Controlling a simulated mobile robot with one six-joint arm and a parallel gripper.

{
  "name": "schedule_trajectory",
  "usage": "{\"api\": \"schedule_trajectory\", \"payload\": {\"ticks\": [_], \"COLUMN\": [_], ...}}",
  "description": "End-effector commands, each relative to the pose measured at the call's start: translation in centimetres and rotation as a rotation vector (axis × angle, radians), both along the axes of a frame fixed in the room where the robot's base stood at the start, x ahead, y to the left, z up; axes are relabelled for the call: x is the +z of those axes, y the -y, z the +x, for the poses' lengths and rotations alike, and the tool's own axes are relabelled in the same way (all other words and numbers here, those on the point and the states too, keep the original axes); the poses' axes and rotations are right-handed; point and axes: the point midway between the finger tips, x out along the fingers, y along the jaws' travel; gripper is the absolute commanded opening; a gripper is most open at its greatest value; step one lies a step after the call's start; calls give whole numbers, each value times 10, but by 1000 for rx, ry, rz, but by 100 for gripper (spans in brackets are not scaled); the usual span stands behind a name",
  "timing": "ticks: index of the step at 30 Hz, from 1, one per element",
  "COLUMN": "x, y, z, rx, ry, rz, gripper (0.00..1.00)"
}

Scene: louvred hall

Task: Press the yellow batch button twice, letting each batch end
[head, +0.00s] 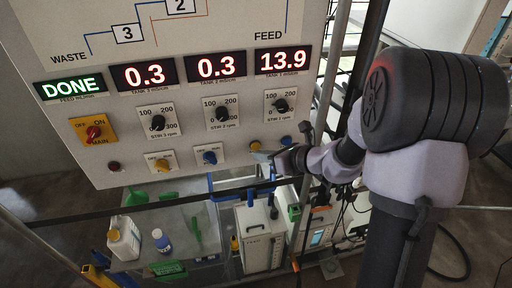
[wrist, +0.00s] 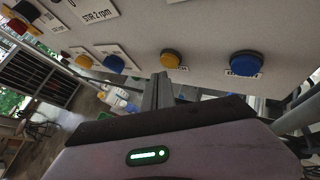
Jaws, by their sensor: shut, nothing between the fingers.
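The yellow batch button (head: 255,145) is a small round cap low on the grey control panel (head: 225,178), left of a blue button (head: 286,140). In the wrist view the yellow button (wrist: 171,59) stands just past my fingertips, with the blue button (wrist: 245,64) to its right. My gripper (head: 263,156) is shut and empty, just below the yellow button in the head view; its fingers (wrist: 158,92) point up towards the panel. I cannot tell whether the tips touch the button. A green display (head: 69,88) reads DONE.
Red displays read 0.3, 0.3 and 13.9. Dark stir knobs (head: 222,114), a red main switch (head: 94,132), a yellow knob (head: 161,163) and a blue knob (head: 209,157) share the panel. Below stand a white jug (head: 122,240) and a white box (head: 258,240).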

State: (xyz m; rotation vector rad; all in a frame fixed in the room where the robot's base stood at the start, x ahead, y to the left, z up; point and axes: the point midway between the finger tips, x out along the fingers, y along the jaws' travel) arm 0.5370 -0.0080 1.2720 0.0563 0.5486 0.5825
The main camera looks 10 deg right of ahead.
Motion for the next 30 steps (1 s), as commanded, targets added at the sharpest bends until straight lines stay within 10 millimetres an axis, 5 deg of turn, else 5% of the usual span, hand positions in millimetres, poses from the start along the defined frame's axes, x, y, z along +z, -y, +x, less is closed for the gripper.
{"api": "schedule_trajectory", "payload": {"ticks": [30], "x": [0], "y": [0], "z": [10], "rx": [0], "ry": [0], "rz": [0], "gripper": [0]}}
